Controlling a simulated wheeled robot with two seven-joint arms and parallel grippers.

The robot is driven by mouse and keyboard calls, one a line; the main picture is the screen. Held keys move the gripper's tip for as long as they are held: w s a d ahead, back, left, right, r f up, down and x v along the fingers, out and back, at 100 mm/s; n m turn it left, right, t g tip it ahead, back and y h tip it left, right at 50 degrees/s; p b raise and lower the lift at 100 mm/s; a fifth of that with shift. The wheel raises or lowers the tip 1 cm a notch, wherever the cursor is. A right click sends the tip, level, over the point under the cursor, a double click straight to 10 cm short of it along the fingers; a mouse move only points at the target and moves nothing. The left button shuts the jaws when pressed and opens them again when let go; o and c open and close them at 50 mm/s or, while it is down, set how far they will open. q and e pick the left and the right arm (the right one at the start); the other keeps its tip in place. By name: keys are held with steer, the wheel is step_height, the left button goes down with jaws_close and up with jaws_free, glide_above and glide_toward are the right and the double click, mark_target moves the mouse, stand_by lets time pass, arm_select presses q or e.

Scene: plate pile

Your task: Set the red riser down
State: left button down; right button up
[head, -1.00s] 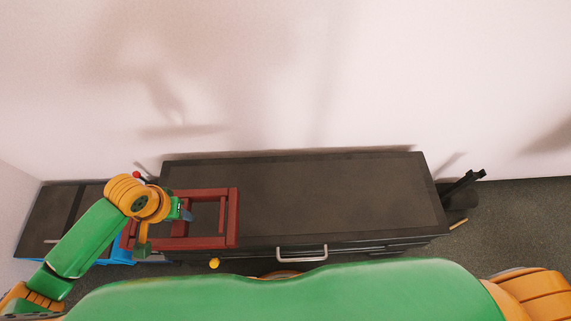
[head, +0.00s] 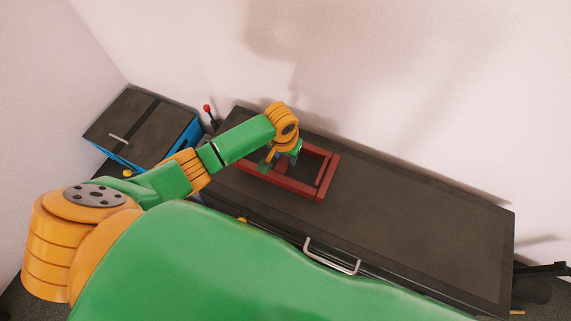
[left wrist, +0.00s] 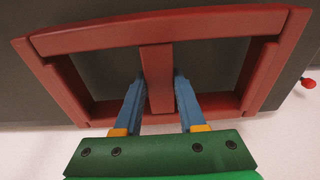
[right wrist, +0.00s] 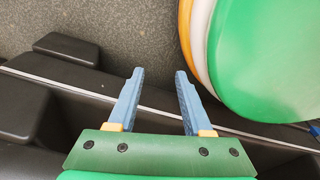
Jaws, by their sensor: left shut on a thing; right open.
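The red riser (head: 329,177) is an open rectangular red frame at the left part of the dark cabinet top (head: 420,210) in the head view. My left gripper (head: 286,155) is at the riser, partly hidden by its own wrist. In the left wrist view the blue fingers of my left gripper (left wrist: 160,100) are shut on the middle bar of the riser (left wrist: 157,62), one finger on each side. Whether the riser touches the cabinet top cannot be told. My right gripper (right wrist: 155,100) is open and empty in the right wrist view; the head view does not show it.
The cabinet top right of the riser is bare. A silver handle (head: 331,257) is on the cabinet's front. A blue-sided box with a dark lid (head: 140,125) stands at the left. A red-knobbed lever (head: 207,109) rises behind the cabinet's left end. A pale wall is behind.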

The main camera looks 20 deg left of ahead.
arm_select(q)
steer(key=shift+f, duration=0.9)
steer(key=shift+r, duration=0.1)
arm_select(e)
steer(key=shift+w+d+f, duration=0.2)
steer(key=shift+w+d, duration=0.05)
steer(key=shift+d, duration=0.15)
steer(key=shift+w+d+f, duration=0.15)
steer(key=shift+w+d, duration=0.05)
steer(key=shift+d, duration=0.2)
arm_select(q)
steer(key=c, duration=0.5)
jaws_free()
arm_select(e)
steer(key=shift+a, duration=0.2)
